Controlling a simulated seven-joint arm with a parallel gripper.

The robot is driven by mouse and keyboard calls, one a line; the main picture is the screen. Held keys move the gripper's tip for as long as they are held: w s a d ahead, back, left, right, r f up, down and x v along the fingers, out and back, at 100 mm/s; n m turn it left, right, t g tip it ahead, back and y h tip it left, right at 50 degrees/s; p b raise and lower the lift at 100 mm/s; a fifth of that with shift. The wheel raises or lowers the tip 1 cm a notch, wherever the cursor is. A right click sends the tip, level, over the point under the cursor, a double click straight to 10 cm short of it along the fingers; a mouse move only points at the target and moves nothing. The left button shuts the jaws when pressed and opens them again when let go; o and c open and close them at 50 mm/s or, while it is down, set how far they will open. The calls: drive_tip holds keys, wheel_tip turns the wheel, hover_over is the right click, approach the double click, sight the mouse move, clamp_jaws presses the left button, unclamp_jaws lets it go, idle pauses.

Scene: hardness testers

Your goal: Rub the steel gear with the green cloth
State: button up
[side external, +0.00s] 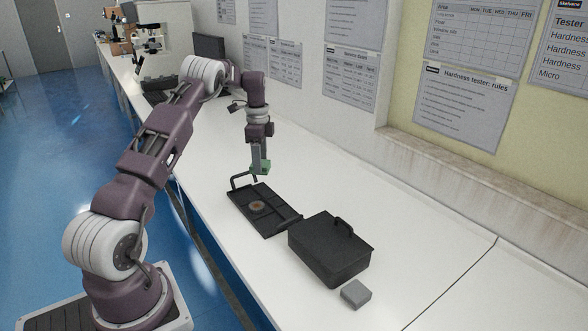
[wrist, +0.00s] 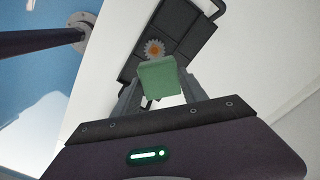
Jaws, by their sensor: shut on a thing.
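The steel gear (side external: 257,206) lies flat in the shallow black tray (side external: 273,229) on the white bench. In the wrist view the gear (wrist: 154,48) shows a toothed rim and an orange-brown centre. The cloth also shows at the fingertips in the side view (side external: 264,167). It is held above the far part of the tray, apart from the gear. The cloth's underside is hidden.
A closed black case (side external: 330,248) with a top handle stands at the tray's near end. A small grey block (side external: 356,293) lies in front of it. The tray has a raised handle (side external: 242,180) at its far end. Bench to the right is clear, up to the wall.

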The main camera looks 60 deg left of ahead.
drive_tip(key=shift+n, duration=0.3)
drive_tip(key=shift+s+a+f, duration=0.35)
drive_tip(key=shift+a+f, duration=0.05)
drive_tip(key=shift+f, duration=1.65)
drive_tip(key=shift+s+a+f, duration=0.3)
drive_tip(key=shift+a+f, duration=0.15)
drive_tip(key=shift+f, duration=1.65)
drive_tip(key=shift+s+a+f, duration=0.35)
drive_tip(key=shift+a+f, duration=0.05)
drive_tip(key=shift+f, duration=1.65)
drive_tip(key=shift+d+f, duration=0.25)
drive_tip(key=shift+d, duration=1.6)
drive_tip(key=shift+a, duration=1.95)
wheel_tip(320, 180, up, 8)
drive_tip(key=shift+f, duration=0.1)
